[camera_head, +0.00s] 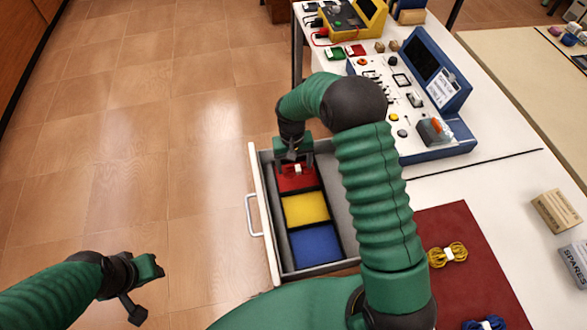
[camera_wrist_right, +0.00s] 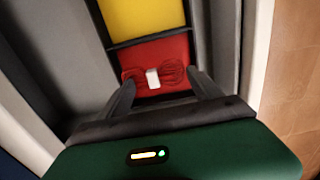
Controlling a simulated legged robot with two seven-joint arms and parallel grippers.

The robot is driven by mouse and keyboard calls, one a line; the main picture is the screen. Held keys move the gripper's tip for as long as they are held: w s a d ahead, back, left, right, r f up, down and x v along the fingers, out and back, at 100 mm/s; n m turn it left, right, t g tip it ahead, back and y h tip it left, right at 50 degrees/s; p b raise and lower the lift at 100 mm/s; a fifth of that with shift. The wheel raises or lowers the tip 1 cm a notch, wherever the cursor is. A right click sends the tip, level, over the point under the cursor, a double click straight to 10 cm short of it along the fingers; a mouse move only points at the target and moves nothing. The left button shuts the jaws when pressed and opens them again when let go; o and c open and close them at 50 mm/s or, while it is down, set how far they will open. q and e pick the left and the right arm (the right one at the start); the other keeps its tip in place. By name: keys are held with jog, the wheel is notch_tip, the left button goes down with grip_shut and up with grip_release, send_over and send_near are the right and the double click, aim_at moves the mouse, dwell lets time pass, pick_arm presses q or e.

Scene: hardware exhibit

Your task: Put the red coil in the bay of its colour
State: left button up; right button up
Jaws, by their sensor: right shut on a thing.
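The red coil, red loops with a white band, shows in the right wrist view (camera_wrist_right: 152,78), between my right gripper's fingers (camera_wrist_right: 163,88). It lies at or just above the red bay (camera_wrist_right: 165,48) of the open drawer. In the head view my right gripper (camera_head: 295,160) reaches down into the drawer's far end, shut on the coil (camera_head: 297,169). The gripper partly covers the red bay (camera_head: 296,184) there. Whether the coil touches the bay floor is hard to tell. My left gripper (camera_head: 142,285) is over the floor at lower left, away from the drawer; its jaw opening is unclear.
The drawer (camera_head: 258,190) also has a yellow bay (camera_head: 306,209) and a blue bay (camera_head: 315,245). A yellow coil (camera_head: 447,254) and a blue coil (camera_head: 484,323) lie on a dark red mat (camera_head: 440,217). A blue instrument case (camera_head: 437,70) stands on the bench behind.

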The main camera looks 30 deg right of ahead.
aim_at(293, 168)
jog(key=shift+w+f, duration=0.15)
jog(key=shift+f, duration=0.75)
jog(key=shift+w+f, duration=0.15)
jog(key=shift+f, duration=0.75)
jog(key=o, duration=1.2)
